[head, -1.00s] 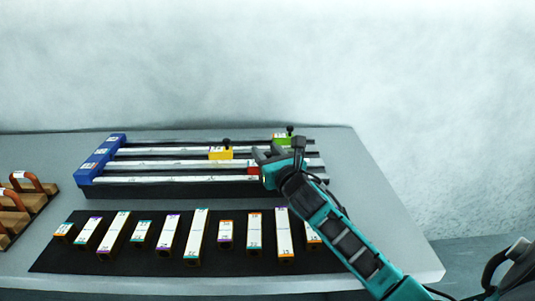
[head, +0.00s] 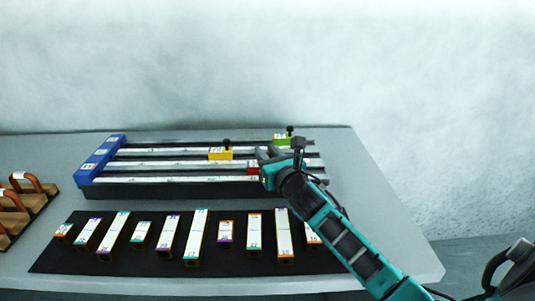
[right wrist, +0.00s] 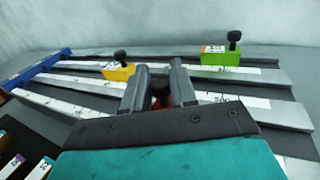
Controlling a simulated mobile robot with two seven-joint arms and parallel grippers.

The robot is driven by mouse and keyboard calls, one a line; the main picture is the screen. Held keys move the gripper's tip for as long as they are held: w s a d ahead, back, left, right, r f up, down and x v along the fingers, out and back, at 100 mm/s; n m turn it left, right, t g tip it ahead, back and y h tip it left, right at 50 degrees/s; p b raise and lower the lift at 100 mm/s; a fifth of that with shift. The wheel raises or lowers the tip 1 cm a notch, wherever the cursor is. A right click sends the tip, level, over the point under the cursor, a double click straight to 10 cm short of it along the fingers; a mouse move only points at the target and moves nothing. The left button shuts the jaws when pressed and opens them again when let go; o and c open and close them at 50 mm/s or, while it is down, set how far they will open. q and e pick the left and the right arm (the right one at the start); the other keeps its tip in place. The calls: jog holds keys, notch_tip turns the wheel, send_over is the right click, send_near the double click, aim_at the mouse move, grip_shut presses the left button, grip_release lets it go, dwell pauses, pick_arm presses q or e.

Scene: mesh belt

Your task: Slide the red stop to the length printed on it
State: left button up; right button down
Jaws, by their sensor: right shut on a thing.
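The red stop (head: 253,171) sits on the front rail of the rack, mostly hidden behind my right gripper (head: 263,155). In the right wrist view its red top (right wrist: 160,103) shows between the two fingers. My right gripper is shut on the red stop; the fingers also show in the right wrist view (right wrist: 160,88). The front rail (head: 160,179) carries a printed scale, too small to read. The number on the red stop is hidden. My left gripper does not show in the head view.
Blue end blocks (head: 96,160) close the rails at the left. Several labelled blocks lie on a black mat (head: 60,262) in front. Wooden pieces with handles (head: 12,215) stand at far left.

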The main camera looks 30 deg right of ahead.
jog(key=w+a, duration=0.1)
jog(key=a, duration=0.1)
jog(key=w+a, duration=0.2)
jog(key=a, duration=0.1)
jog(key=w+a, duration=0.1)
jog(key=a, duration=0.2)
jog(key=shift+w+r, duration=0.15)
jog(key=shift+w, duration=0.2)
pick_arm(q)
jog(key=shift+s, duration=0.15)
pick_arm(e)
jog(key=shift+d, duration=0.1)
jog(key=c, duration=1.1)
grip_release()
jog(key=shift+s, duration=0.55)
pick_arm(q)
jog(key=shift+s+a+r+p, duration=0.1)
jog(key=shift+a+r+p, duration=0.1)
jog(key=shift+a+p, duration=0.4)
pick_arm(e)
jog(key=s, duration=0.4)
jog(key=s+a, duration=0.1)
jog(key=s, duration=0.2)
jog(key=s+a, duration=0.1)
jog(key=s, duration=0.3)
jog(key=shift+s, duration=0.35)
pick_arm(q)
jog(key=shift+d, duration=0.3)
